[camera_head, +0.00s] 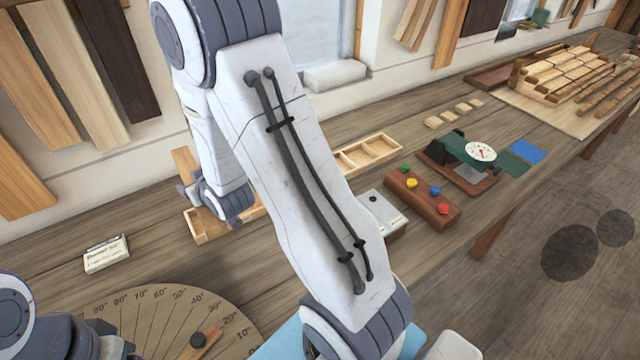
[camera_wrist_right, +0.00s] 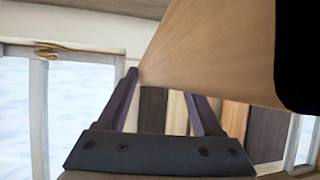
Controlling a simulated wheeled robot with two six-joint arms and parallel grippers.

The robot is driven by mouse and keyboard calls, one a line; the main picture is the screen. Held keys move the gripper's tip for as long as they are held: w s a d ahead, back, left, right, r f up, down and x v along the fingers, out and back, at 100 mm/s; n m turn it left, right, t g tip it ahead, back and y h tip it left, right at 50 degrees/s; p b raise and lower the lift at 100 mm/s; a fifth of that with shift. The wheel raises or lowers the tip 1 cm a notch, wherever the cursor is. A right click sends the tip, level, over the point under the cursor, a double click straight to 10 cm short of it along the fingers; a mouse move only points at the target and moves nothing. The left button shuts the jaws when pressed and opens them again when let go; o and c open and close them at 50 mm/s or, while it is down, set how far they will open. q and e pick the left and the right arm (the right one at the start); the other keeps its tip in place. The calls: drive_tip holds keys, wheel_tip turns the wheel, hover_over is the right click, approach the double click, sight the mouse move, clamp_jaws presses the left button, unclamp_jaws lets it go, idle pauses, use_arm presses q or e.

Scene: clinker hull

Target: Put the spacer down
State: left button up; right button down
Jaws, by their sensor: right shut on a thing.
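My right gripper (camera_head: 186,188) is shut on the spacer, a pale wooden piece (camera_head: 184,163), above the left end of a long wooden compartment tray (camera_head: 372,152). In the right wrist view, the spacer (camera_wrist_right: 215,50) looks large and tan and reaches up past the fingertips of the right gripper (camera_wrist_right: 165,85). I cannot tell whether the spacer touches the tray. My right arm hides the tray's middle. Parts of my left arm show at the bottom left, but its jaws cannot be made out.
A small labelled box (camera_head: 106,254) lies left of the tray. A round angle board (camera_head: 150,310) is in front. Right of my arm are a block with coloured knobs (camera_head: 422,197), a dial scale (camera_head: 470,152) and stacked wooden strips (camera_head: 570,75). Bench surface between box and tray is bare.

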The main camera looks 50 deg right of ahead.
drive_tip(key=s+d+f+m+g+h+b, duration=0.2)
drive_tip(key=d+m+h+b, duration=0.15)
drive_tip(key=d, duration=0.55)
drive_tip(key=s+d+f+m+g+h+b, duration=0.25)
drive_tip(key=d+m+h, duration=0.25)
drive_tip(key=d, duration=0.5)
drive_tip(key=s+d+f+m+g+h+b, duration=0.3)
drive_tip(key=s+d+f+m+g+b, duration=0.15)
drive_tip(key=s+d+m+g, duration=0.65)
drive_tip(key=w+a+f+t, duration=0.1)
drive_tip(key=a+f, duration=0.1)
drive_tip(key=a, duration=0.1)
drive_tip(key=w+a+f+n+t, duration=0.1)
drive_tip(key=a+f, duration=0.1)
drive_tip(key=a, duration=0.2)
drive_tip(key=w+a+f+t+p, duration=0.1)
drive_tip(key=a+f, duration=0.1)
drive_tip(key=a, duration=0.2)
drive_tip(key=shift+a+f+n, duration=0.2)
drive_tip(key=shift+f+n, duration=0.1)
drive_tip(key=shift+n, duration=0.05)
drive_tip(key=shift+f, duration=2.1)
drive_tip(key=shift+c, duration=0.2)
unclamp_jaws()
drive_tip(key=shift+a, duration=0.1)
